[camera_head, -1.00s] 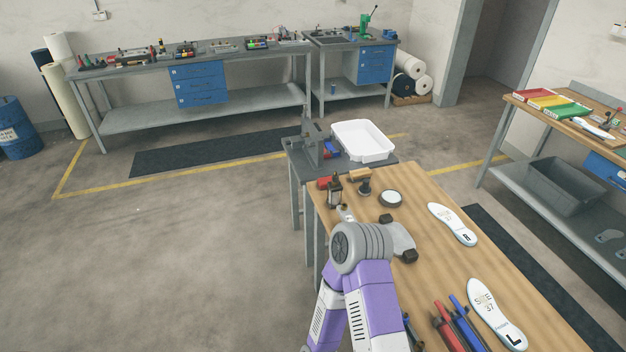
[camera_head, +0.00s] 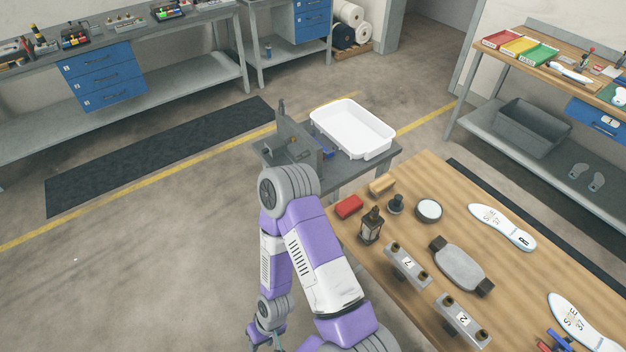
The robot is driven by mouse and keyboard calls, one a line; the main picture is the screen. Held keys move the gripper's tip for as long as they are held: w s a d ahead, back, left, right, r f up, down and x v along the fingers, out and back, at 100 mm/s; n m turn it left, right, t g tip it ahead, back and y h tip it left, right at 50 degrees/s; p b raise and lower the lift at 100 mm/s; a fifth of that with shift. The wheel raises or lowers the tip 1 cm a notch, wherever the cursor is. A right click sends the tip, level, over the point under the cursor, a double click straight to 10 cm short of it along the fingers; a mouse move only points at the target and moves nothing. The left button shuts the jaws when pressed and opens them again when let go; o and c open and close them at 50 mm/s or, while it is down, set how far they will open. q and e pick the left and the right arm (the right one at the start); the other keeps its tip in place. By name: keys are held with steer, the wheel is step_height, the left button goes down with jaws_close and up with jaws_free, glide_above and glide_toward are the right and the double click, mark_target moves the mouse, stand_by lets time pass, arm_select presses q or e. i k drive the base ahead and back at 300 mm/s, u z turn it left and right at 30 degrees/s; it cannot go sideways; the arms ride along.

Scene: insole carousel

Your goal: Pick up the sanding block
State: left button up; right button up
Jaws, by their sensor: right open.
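Two small blocks lie at the table's far left corner: a red block (camera_head: 349,207) and a tan block (camera_head: 382,185). Either could be the sanding block; I cannot tell which from here. They lie close together and nothing holds them. My right arm is folded, with its elbow high left of the table and its forearm hanging down. My right gripper (camera_head: 265,345) is only partly in view at the bottom edge, off the table's left side. It is open and well away from both blocks. My left gripper is not in view.
On the wooden table stand a dark lantern-shaped bottle (camera_head: 371,227), a black knob (camera_head: 396,205), a round tin (camera_head: 429,210), two numbered metal blocks (camera_head: 408,265) and a grey dark-ended piece (camera_head: 461,268). A white insole (camera_head: 502,227) lies rightward. A white tray (camera_head: 352,130) stands behind.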

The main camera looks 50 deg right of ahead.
mark_target(346, 209)
steer(key=i, duration=1.2)
steer(key=z, duration=3.8)
